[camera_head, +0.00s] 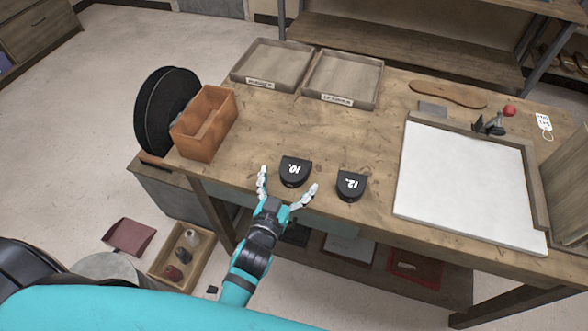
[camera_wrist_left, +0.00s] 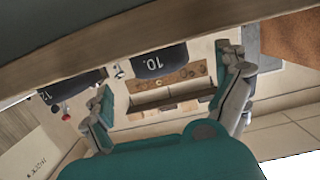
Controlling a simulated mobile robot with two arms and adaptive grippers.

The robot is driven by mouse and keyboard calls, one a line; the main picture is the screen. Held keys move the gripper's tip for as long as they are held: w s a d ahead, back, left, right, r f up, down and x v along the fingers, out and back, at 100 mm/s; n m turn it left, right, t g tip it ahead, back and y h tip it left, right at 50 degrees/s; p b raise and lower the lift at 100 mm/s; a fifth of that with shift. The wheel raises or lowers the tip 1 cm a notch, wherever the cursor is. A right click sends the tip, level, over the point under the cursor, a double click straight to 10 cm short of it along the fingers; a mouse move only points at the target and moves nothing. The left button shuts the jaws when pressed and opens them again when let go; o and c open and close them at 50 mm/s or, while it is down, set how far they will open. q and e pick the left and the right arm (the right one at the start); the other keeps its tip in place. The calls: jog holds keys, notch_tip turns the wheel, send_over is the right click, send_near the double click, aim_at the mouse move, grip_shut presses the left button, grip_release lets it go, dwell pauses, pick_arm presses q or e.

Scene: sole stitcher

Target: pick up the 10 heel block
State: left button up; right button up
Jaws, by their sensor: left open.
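The 10 heel block (camera_head: 294,171) is a black D-shaped block with a white "10." on top. It lies on the wooden table near the front edge. The similar 12 heel block (camera_head: 351,185) lies to its right. My left gripper (camera_head: 288,188) is open, with one finger left of the 10 block and the other at its front right. The 10 block also shows in the left wrist view (camera_wrist_left: 158,62), ahead of the spread fingers and apart from them. Part of the 12 block shows there too (camera_wrist_left: 70,88). My right gripper is not in view.
An orange-brown open box (camera_head: 205,122) and a black roll (camera_head: 163,112) stand at the table's left. Two labelled wooden trays (camera_head: 341,97) are at the back. A white board (camera_head: 465,183) lies to the right. The table middle behind the heel blocks is clear.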

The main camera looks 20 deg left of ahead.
aim_at(292, 171)
pick_arm(q)
jog(key=w, duration=0.2)
jog(key=w+f, duration=0.1)
jog(key=w, duration=0.1)
jog(key=shift+w+p, duration=0.3)
jog(key=shift+w, duration=0.1)
jog(key=shift+s+r, duration=0.1)
jog(key=c, duration=1.4)
jog(key=shift+r, duration=0.1)
